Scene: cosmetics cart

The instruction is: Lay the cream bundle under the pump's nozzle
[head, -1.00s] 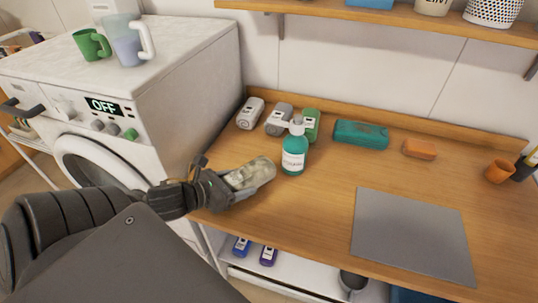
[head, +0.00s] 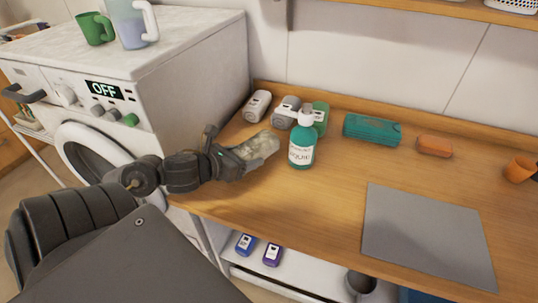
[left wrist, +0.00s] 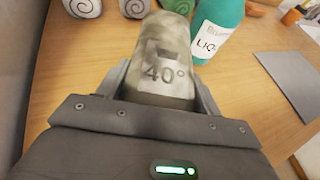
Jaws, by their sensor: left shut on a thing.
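The cream bundle (head: 262,147) is a pale, mottled roll, marked 40° in the left wrist view (left wrist: 160,50). My left gripper (head: 243,156) is shut on its near end, at the left part of the wooden counter. I cannot tell whether the bundle touches the counter. The pump (head: 302,152) is a teal bottle with a white head and a label, standing upright just right of the bundle's far end. It also shows in the left wrist view (left wrist: 218,28), where its head is cut off. My right gripper is not in view.
A teal case (head: 372,130) and an orange bar (head: 434,146) lie farther right. A grey mat (head: 425,235) covers the front right. The washing machine (head: 190,90) stands left of the counter (head: 290,195).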

